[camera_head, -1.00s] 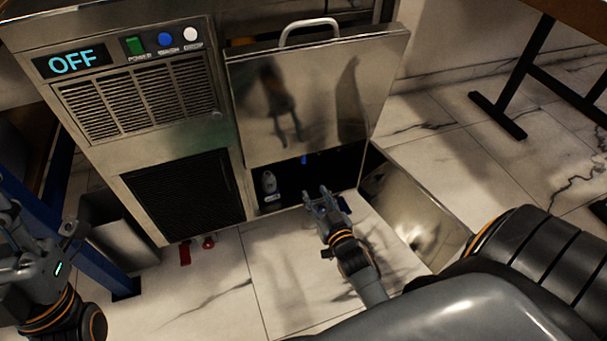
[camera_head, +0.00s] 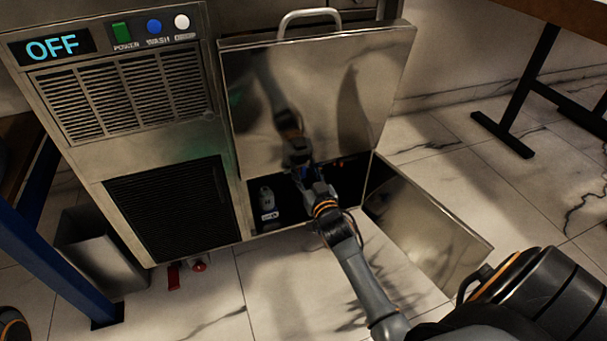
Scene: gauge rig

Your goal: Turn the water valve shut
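Two small red parts show low under the machine's front: a red lever (camera_head: 173,277) hanging down and a round red knob (camera_head: 198,265) beside it. They look like valve handles, but which is the water valve I cannot tell. My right gripper (camera_head: 300,168) is at the dark opening below the steel door, to the right of and above the red parts and well apart from them. Its fingers are dark and blurred against the opening, so their spread is unclear. My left gripper is out of view; only a piece of my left arm shows at the bottom left corner.
The steel machine (camera_head: 150,150) reads OFF on its display (camera_head: 52,48). Its raised door (camera_head: 310,85) hangs over an opening holding a small grey bottle (camera_head: 267,198). A steel panel (camera_head: 425,220) lies right. A grey bin (camera_head: 100,245) and blue leg (camera_head: 55,265) stand left.

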